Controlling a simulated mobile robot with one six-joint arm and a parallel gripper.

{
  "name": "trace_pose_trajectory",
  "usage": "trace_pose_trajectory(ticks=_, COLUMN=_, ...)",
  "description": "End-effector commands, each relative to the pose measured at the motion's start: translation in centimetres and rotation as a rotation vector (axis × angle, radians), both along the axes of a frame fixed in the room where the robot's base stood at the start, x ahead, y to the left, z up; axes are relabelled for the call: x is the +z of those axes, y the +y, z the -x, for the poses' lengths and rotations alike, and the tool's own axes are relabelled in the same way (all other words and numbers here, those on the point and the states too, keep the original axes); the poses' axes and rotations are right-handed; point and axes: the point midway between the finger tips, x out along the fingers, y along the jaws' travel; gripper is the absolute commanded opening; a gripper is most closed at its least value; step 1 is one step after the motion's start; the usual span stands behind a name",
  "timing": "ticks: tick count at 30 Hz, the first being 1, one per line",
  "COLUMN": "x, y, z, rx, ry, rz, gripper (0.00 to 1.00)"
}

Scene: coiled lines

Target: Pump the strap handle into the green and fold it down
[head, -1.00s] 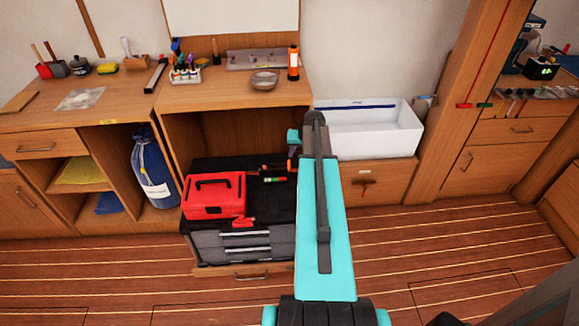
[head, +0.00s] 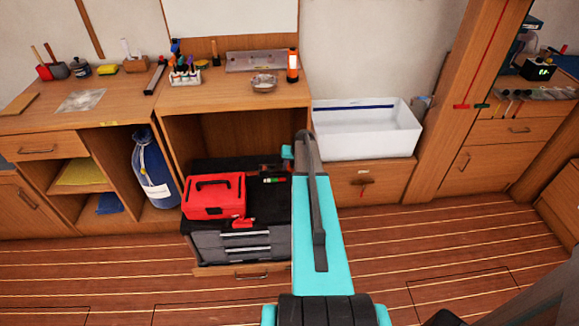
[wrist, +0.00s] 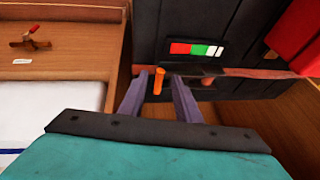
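The ratchet strap (wrist: 262,73) crosses the dark chest top and ends at a dark buckle (wrist: 200,69) in the wrist view. The strap handle (wrist: 158,82) shows as a short orange grip between my fingertips. A red, green and white gauge (wrist: 196,49) lies just beyond it; it also shows in the head view (head: 275,180). My gripper (wrist: 154,84) has its fingers apart, one on each side of the orange grip, with visible gaps. I cannot tell whether either finger touches it. In the head view my arm hides most of the gripper and the handle.
A red toolbox (head: 215,196) stands on the dark chest (head: 240,245) left of the handle. A white bin (head: 367,140) stands at the right, above a wooden drawer (head: 372,183). A blue bag (head: 152,170) stands further left. The floor in front is clear.

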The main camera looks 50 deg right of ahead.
Motion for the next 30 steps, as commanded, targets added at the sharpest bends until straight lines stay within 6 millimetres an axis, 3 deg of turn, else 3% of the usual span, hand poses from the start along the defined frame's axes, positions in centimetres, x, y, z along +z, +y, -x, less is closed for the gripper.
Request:
trace_pose_trajectory(ticks=6, x=-1.5, y=-0.2, z=-0.7, rx=0.0, ry=0.001, rz=-0.001, gripper=0.3)
trace_pose_trajectory(ticks=17, x=-1.7, y=-0.2, z=-0.8, rx=0.001, ry=0.0, rz=0.0, gripper=0.3)
trace_pose_trajectory(ticks=18, x=-1.7, y=-0.2, z=-0.8, rx=0.001, ry=0.0, rz=0.0, gripper=0.29)
trace_pose_trajectory(ticks=23, x=-1.7, y=-0.1, z=-0.8, rx=0.001, ry=0.0, rz=0.0, gripper=0.02)
trace_pose_trajectory(ticks=30, x=-1.7, y=-0.1, z=-0.8, rx=0.002, ry=0.0, rz=0.001, gripper=0.0)
